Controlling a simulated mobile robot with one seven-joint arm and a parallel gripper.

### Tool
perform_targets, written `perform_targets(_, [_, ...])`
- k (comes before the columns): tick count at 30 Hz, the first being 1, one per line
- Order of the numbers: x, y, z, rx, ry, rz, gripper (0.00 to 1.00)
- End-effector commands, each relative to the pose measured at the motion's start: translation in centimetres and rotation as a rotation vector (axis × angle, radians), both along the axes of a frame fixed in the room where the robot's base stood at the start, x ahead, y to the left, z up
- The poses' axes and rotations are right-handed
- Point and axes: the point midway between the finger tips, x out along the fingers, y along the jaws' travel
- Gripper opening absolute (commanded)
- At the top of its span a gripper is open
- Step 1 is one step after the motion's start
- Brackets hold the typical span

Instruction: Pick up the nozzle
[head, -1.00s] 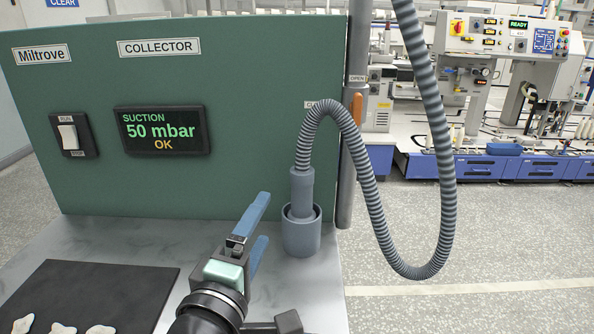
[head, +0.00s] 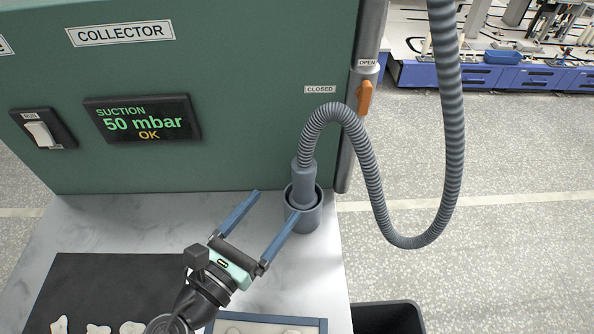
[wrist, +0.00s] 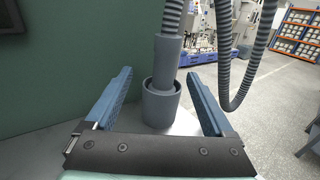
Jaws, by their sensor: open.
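The nozzle (head: 304,182) is a grey cylinder on the end of a ribbed grey hose (head: 368,165). It stands upright in a round grey holder (head: 303,217) near the right edge of the grey worktop. My gripper (head: 278,203) is open and empty, with its blue fingers pointing toward the nozzle. In the wrist view the nozzle (wrist: 167,62) and the holder (wrist: 160,105) lie ahead, between the spread fingers (wrist: 163,90). The fingers do not appear to touch the nozzle. The lower end of the nozzle is hidden inside the holder.
A green collector cabinet (head: 200,75) stands behind, its display reading 50 mbar OK. An orange valve lever (head: 365,97) is on the pipe at right. A black mat (head: 100,285) with white pieces, a blue-edged tray (head: 268,318) and a dark bin (head: 388,318) are in front.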

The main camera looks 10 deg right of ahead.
Motion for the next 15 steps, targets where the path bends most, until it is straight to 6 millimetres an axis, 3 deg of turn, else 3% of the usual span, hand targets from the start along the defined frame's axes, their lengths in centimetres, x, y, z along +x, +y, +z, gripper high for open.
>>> perform_targets(9, [3.7, -4.0, 0.1, 0.004, -0.002, -0.005, 0.87])
perform_targets(15, [5.2, -5.4, 0.0, 0.003, -0.001, -0.003, 0.87])
